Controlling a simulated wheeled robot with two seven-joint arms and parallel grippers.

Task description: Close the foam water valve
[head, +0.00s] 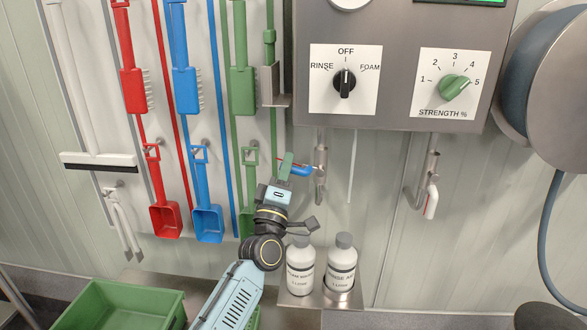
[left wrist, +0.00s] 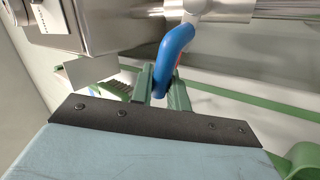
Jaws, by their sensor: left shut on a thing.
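Under the control box, a metal valve (head: 320,162) on a vertical pipe has a bent blue lever (head: 302,171) that sticks out to the left, across the pipe. My left gripper (head: 287,166) is shut on the outer end of this blue lever. In the left wrist view, the lever (left wrist: 171,58) runs down between the green fingers (left wrist: 163,88), and its tip is partly hidden by them. A second valve (head: 430,172) to the right has a lever with a white and red handle (head: 431,201) hanging down. My right gripper is not in view.
The grey control box (head: 395,118) hangs just above, its mode knob (head: 344,83) upright at OFF. Two bottles (head: 340,262) stand on a shelf below. Coloured tools, including a green brush (head: 243,92), hang left. A hose reel (head: 560,85) is at right.

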